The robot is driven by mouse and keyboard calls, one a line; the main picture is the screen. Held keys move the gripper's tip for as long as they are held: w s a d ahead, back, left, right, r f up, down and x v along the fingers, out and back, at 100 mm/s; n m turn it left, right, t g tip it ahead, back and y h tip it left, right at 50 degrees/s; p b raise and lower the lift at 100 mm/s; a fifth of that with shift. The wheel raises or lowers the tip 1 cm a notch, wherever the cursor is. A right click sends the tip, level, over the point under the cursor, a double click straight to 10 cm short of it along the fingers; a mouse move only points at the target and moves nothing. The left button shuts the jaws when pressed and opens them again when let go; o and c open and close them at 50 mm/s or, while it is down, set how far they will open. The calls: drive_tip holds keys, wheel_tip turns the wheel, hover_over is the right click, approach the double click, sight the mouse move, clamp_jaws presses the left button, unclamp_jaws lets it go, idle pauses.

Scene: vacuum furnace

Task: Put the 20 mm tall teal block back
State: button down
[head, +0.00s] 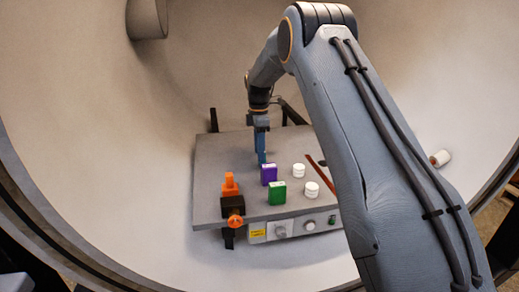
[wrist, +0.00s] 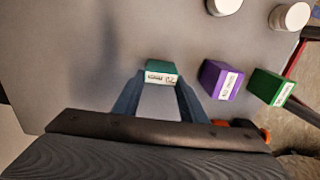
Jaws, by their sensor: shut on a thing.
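The teal block (wrist: 162,70) is between the fingertips of my gripper (wrist: 160,80) in the wrist view, with a white label on its near side; I cannot read its size surely. My gripper is shut on it. In the head view my gripper (head: 261,156) points down over the back middle of the grey plate (head: 222,160), behind the purple block. The teal block cannot be made out there. I cannot tell whether it touches the plate. The purple block (head: 269,173) and the green block (head: 277,193) stand nearby; both show labels in the wrist view (wrist: 221,80) (wrist: 269,87).
Two white round pieces (head: 299,170) (head: 311,188) stand right of the blocks, near a red bar (head: 316,167). An orange and black fixture (head: 232,207) is at the plate's front left. The round furnace wall (head: 80,110) surrounds the plate. The plate's left back is bare.

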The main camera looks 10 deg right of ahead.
drive_tip(key=shift+f, duration=0.25)
drive_tip(key=c, duration=1.1)
unclamp_jaws()
drive_tip(key=shift+r, duration=0.1)
wheel_tip(320, 180, up, 12)
drive_tip(key=b, duration=0.3)
